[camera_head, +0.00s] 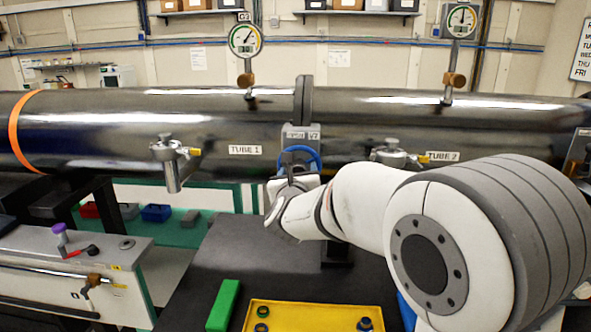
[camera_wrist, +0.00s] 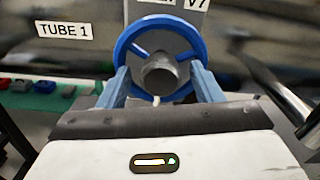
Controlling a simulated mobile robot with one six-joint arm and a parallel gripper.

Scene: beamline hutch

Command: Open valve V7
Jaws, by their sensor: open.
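Valve V7 has a blue handwheel (camera_wrist: 127,47) with a grey hub, mounted on a grey block (camera_head: 301,132) labelled V7 between TUBE 1 and TUBE 2. In the head view the wheel (camera_head: 315,157) is partly hidden behind my gripper and arm. My gripper (camera_wrist: 158,82) is open, its two blue-grey fingers pointing at the wheel. In the wrist view one finger is at the lower left and one at the lower right of the wheel, with the hub between them. I cannot tell whether the fingers touch the rim.
Long dark tubes (camera_head: 110,135) run across behind the valve. Gauges (camera_head: 245,40) stand above them, and small fittings (camera_head: 170,152) sit on their fronts. Below are a yellow tray (camera_head: 290,317) with small parts and a green block (camera_head: 223,305). A control cabinet (camera_head: 60,260) stands at left.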

